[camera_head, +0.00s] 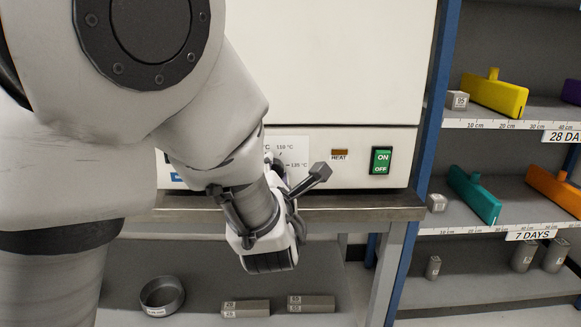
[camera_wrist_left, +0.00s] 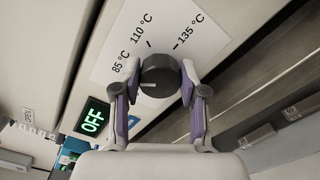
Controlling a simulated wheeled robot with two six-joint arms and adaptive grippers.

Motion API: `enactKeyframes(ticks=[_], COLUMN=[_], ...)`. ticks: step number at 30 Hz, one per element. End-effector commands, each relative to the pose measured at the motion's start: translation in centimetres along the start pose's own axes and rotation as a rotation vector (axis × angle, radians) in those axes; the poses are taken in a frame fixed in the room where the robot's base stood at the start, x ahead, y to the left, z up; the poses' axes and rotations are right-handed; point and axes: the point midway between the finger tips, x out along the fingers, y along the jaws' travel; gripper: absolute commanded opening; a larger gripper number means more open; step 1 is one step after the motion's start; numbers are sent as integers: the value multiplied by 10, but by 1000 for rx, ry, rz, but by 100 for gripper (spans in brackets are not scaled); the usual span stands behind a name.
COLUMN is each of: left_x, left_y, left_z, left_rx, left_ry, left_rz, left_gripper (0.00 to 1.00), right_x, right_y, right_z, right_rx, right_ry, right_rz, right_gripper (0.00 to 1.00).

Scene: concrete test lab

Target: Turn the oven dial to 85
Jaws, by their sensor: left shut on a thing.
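The oven (camera_head: 330,60) is a pale box on a metal bench. Its dial (camera_wrist_left: 160,75) is dark, round and knob-like on a white scale plate (camera_wrist_left: 128,35) marked 85, 110 and 135 °C. A short pale line shows on the left part of the dial's face in the left wrist view. My left gripper (camera_wrist_left: 161,88) is shut on the dial, one purple-padded finger on each side. In the head view my left gripper (camera_head: 277,168) is at the panel, and hides the dial and part of the scale. My right gripper is not in view.
A green ON/OFF switch (camera_head: 381,160) and a HEAT lamp (camera_head: 340,152) sit right of the dial. The metal bench edge (camera_head: 370,207) runs just below the panel. A blue rack post (camera_head: 434,100) and shelves with coloured moulds stand to the right.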

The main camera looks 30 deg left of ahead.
Motion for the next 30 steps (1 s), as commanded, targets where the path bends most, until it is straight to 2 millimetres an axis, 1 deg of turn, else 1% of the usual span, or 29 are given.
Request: enactKeyframes(ticks=[7, 19, 20, 21, 22, 30], left_x=[0, 0, 0, 0, 0, 0], left_y=[0, -1, -1, -1, -1, 0], left_z=[0, 0, 0, 0, 0, 0], left_rx=[58, 65, 65, 64, 64, 64], left_ry=[0, 0, 0, 0, 0, 0], left_rz=[-1, 0, 0, 0, 0, 0], left_gripper=[8, 8, 46, 60, 68, 68], right_x=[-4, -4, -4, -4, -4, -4], right_y=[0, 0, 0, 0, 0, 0], right_z=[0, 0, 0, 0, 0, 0], right_rx=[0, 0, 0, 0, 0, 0], right_ry=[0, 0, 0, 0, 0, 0], right_rz=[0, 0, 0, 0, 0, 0], right_gripper=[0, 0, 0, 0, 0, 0])
